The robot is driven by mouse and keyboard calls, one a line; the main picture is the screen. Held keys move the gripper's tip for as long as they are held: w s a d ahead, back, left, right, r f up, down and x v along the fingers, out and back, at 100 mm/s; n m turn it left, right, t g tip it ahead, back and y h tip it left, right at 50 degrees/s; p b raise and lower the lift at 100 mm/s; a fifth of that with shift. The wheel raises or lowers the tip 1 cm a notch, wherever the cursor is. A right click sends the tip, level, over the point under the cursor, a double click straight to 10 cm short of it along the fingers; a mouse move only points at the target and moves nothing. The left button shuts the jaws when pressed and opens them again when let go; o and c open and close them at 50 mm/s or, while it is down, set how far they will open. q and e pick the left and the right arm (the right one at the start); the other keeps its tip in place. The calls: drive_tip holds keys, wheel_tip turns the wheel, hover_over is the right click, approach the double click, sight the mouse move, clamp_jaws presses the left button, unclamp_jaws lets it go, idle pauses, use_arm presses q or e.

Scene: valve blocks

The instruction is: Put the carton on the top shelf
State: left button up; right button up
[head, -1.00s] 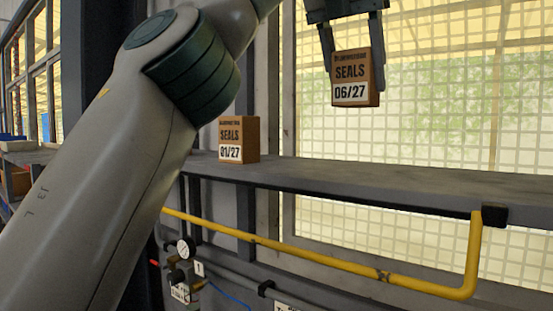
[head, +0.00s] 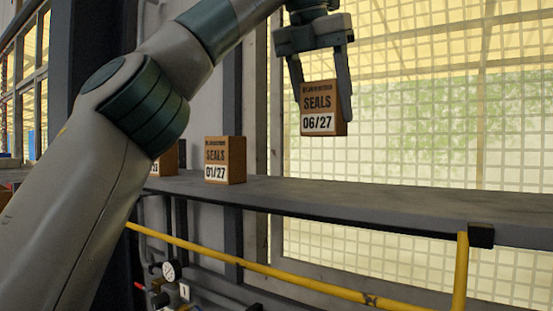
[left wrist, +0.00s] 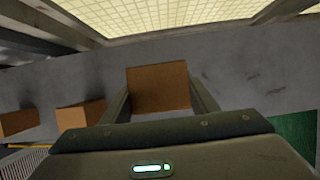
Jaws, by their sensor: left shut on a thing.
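In the head view my left gripper (head: 321,95) is shut on a brown carton (head: 319,93) labelled "SEALS 06/27". The carton hangs upright between the fingers, above the grey shelf (head: 350,199) and apart from it. In the left wrist view the held carton (left wrist: 158,87) is between the two fingers, with the grey shelf surface (left wrist: 232,88) behind it. Another carton (head: 226,161), labelled "SEALS 01/27", stands on the shelf to the left. My right gripper is in neither view.
A further carton (head: 163,162) stands left of the 01/27 one, partly hidden by my left arm. A yellow pipe (head: 300,280) and a gauge (head: 171,270) are below the shelf. A mesh window (head: 430,120) is behind. The shelf right of the 01/27 carton is clear.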

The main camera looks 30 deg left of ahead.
use_arm(q)
drive_tip(key=a+f, duration=0.1)
drive_tip(key=a, duration=0.1)
drive_tip(key=s+a+f, duration=0.1)
drive_tip(key=a+f, duration=0.1)
drive_tip(key=a, duration=0.1)
drive_tip(key=s+a+f, duration=0.1)
drive_tip(key=a+f, duration=0.1)
drive_tip(key=a, duration=0.1)
drive_tip(key=shift+s+a, duration=0.2)
drive_tip(key=shift+d, duration=0.1)
drive_tip(key=shift+d, duration=0.1)
drive_tip(key=shift+w+f+p, duration=0.1)
drive_tip(key=shift+f+p, duration=0.3)
drive_tip(key=shift+f, duration=1.6)
drive_tip(key=shift+f, duration=0.15)
drive_tip(key=o, duration=1.2)
drive_tip(key=shift+o, duration=0.2)
drive_tip(key=shift+r, duration=0.3)
drive_tip(key=v, duration=1.2)
